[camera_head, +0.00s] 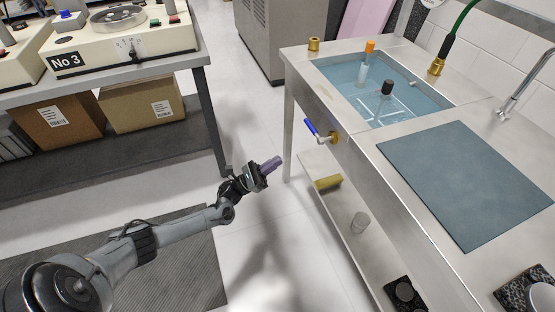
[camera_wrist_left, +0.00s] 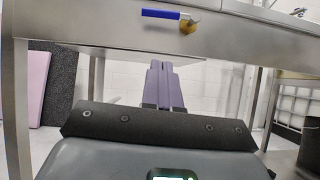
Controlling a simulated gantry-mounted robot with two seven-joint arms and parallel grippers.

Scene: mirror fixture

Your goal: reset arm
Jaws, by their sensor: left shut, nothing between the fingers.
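My left gripper (camera_head: 272,163) shows in the head view in the open floor space between the two benches. Its purple fingers point toward the sink bench and are closed together with nothing between them. In the left wrist view the purple fingers (camera_wrist_left: 164,88) lie side by side, below the bench's front edge. The blue-handled brass valve (camera_head: 322,133) is on the bench front, to the right of the gripper and apart from it. It also shows above the fingers in the left wrist view (camera_wrist_left: 180,18). My right gripper is not in view.
The steel bench (camera_head: 350,165) holds a water-filled sink (camera_head: 345,72) and a blue-grey mat (camera_head: 465,180). Its lower shelf carries a yellow cylinder (camera_head: 328,183) and a clear one (camera_head: 360,222). At left, a bench holds a "No 3" machine (camera_head: 120,45) above cardboard boxes (camera_head: 145,103). Floor (camera_head: 260,235) between is clear.

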